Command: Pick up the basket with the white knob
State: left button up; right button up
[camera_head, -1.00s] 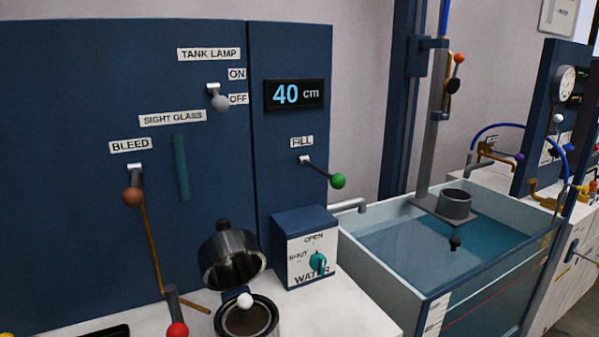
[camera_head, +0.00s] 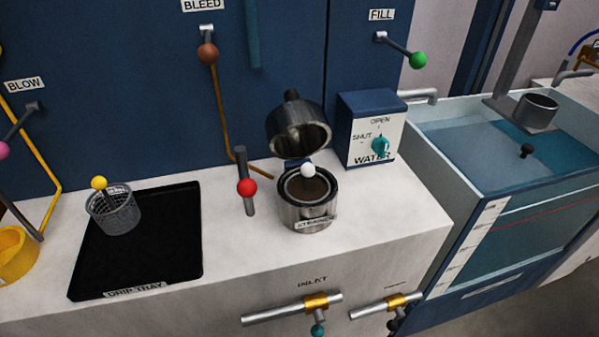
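The basket with the white knob (camera_head: 308,170) sits down inside the round metal strainer pot (camera_head: 306,219) on the white counter. Only its white knob and dark round top show; its sides are hidden by the pot wall. The pot's metal lid (camera_head: 284,131) is swung up and stands open behind it. Neither of my grippers is in view.
A mesh basket with a yellow knob (camera_head: 117,215) stands on the black drip tray (camera_head: 150,262) at left. A red-knobbed lever (camera_head: 247,186) rises just left of the pot. The blue-and-white water box (camera_head: 371,130) stands behind right. The water tank (camera_head: 475,150) is further right.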

aim_at(306, 189)
jog(key=z, duration=0.95)
jog(key=k, duration=1.35)
jog(key=u, duration=1.2)
jog(key=i, duration=1)
jog(key=z, duration=0.05)
